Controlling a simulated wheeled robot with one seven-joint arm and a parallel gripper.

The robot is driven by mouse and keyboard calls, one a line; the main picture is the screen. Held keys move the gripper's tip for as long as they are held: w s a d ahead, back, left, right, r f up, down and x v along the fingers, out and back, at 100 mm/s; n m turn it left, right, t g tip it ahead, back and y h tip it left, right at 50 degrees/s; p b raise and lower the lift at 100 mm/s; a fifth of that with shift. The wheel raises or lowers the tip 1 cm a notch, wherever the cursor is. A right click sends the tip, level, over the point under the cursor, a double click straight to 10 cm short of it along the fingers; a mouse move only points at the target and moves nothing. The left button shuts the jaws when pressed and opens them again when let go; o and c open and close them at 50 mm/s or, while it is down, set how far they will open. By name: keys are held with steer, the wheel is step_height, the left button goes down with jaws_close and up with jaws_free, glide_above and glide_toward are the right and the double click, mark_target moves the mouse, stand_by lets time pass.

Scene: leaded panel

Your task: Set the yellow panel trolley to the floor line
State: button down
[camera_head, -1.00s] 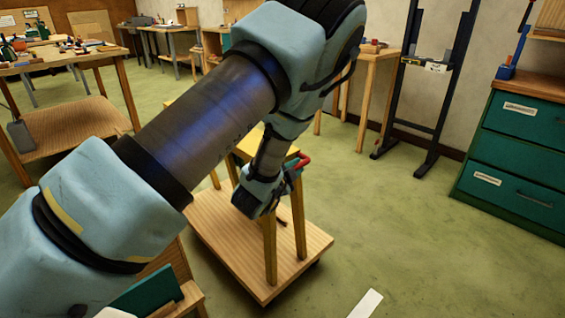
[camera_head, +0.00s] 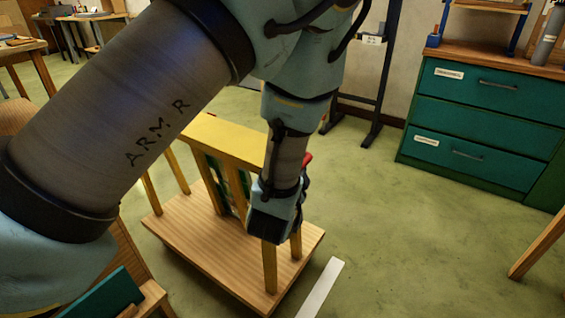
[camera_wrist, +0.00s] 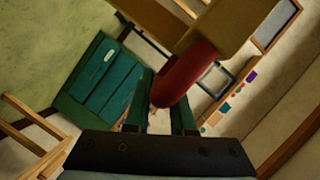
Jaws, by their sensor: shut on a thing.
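The yellow panel trolley (camera_head: 221,135) has a yellow top rail, wooden posts and a flat wooden deck (camera_head: 190,225). Its red handle (camera_head: 308,158) shows beside my wrist at the right end of the rail. In the wrist view the red handle (camera_wrist: 185,76) lies between the fingers of my gripper (camera_wrist: 162,108), which is shut on it. In the head view my gripper (camera_head: 300,185) is mostly hidden by my wrist. The floor line (camera_head: 321,287) is a white strip just right of the deck's front right edge, with a narrow floor gap visible.
A green drawer cabinet (camera_head: 480,125) stands at the right by the wall. A dark easel stand (camera_head: 375,95) is behind the trolley. A wooden leg (camera_head: 538,243) stands at the right edge. Wooden furniture with a green panel (camera_head: 105,295) is at the lower left. Floor between trolley and cabinet is clear.

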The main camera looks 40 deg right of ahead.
steer(key=shift+s+d+f, duration=0.1)
steer(key=shift+s+d, duration=0.05)
steer(key=shift+s, duration=0.7)
steer(key=shift+s+d, duration=0.15)
steer(key=shift+s, duration=0.7)
steer(key=c, duration=0.8)
jaws_free()
steer(key=shift+o, duration=0.2)
steer(key=shift+w, duration=0.1)
steer(key=v, duration=1.1)
steer(key=shift+d, duration=0.1)
